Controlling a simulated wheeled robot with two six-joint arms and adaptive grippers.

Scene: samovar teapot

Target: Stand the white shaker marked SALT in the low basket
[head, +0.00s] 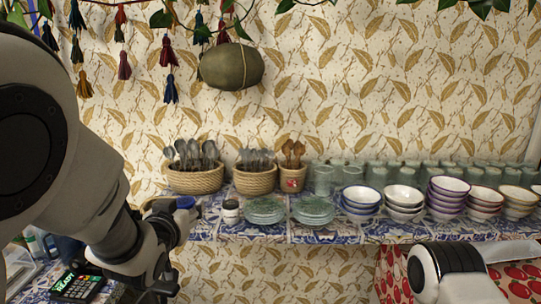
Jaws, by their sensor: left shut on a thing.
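My left gripper (178,222) is at the front of the tiled shelf, at lower left. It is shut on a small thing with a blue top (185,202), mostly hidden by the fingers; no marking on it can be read. My right gripper is not in view.
Woven baskets of spoons (195,182) (255,182) and a pot of wooden spoons (293,180) stand behind. Glass plates (265,210), bowls (361,200) and glasses (323,181) fill the shelf to the right. A card terminal (77,287) lies at lower left.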

